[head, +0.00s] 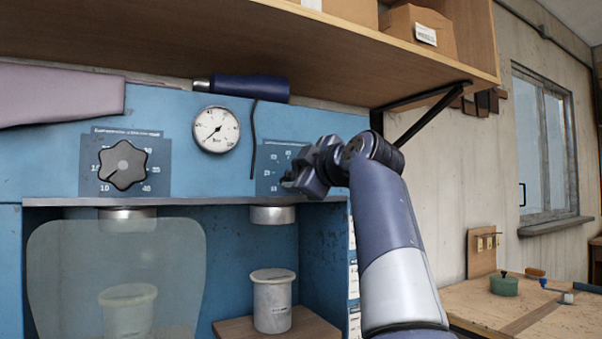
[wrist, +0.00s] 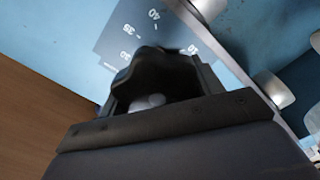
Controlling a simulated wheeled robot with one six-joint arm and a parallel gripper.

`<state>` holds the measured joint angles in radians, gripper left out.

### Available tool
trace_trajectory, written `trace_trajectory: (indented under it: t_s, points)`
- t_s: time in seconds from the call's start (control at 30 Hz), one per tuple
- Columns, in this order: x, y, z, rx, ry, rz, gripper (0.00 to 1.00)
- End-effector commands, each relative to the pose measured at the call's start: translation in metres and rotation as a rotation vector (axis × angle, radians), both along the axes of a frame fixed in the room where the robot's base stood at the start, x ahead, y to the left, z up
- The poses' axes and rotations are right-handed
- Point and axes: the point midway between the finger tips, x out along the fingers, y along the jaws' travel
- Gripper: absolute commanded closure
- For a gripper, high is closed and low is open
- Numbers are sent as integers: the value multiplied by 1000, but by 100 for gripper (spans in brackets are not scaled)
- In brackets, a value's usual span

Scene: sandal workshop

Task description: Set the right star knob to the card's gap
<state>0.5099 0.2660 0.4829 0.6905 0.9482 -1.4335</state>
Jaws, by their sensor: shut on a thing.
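The right star knob (wrist: 150,70) is black and sits between the two fingers of my gripper (wrist: 160,88) in the wrist view. My gripper is shut on it. In the head view my gripper (head: 303,178) is at the right dial plate (head: 268,178) and hides the knob. Plate numbers that look like 40 and 35 show beside the knob in the wrist view, but the knob's pointer cannot be made out. The left star knob (head: 122,165) is on its own dial plate, with its mark toward the lower left. I cannot make out the card.
A round gauge (head: 216,130) sits between the dials on the blue machine (head: 185,112). A wooden shelf (head: 330,62) with boxes overhangs it. Below are a clear shield (head: 180,265) and a pale cylinder (head: 272,300). A workbench (head: 535,315) stands at right.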

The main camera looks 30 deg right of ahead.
Motion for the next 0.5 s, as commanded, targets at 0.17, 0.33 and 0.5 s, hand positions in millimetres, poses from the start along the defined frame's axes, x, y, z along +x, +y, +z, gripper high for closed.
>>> trace_trajectory:
  t_s: [0.17, 0.33, 0.5]
  points:
    - [1, 0, -3, -53, 5, 1, 61]
    - [1, 0, -3, -74, 4, 1, 61]
    - [1, 0, -3, -79, 4, 1, 61]
